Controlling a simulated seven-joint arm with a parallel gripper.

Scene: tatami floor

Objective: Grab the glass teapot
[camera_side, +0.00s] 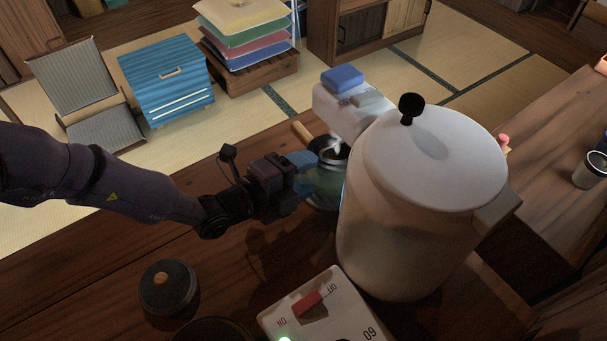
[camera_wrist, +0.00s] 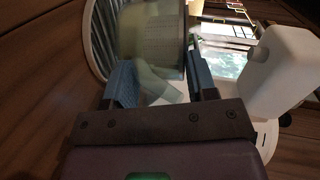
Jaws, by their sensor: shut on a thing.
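The glass teapot (camera_side: 327,186) stands on the dark wooden table in the side view, greenish and see-through, with a dark rim and a light wooden handle (camera_side: 302,132). The big white pot hides its right side. My gripper (camera_side: 308,165) reaches it from the left, its blue fingers at the teapot's upper body. In the wrist view my gripper (camera_wrist: 160,80) has one blue finger on each side of the greenish glass (camera_wrist: 152,38), shut on it. I cannot tell whether the teapot is lifted.
A big white lidded pot (camera_side: 400,230) stands close on the right. A white switch box (camera_side: 330,305) with a red switch is in front. A dark round lidded jar (camera_side: 168,287) stands at the front left. A white block-like object (camera_side: 350,110) is just behind the teapot.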

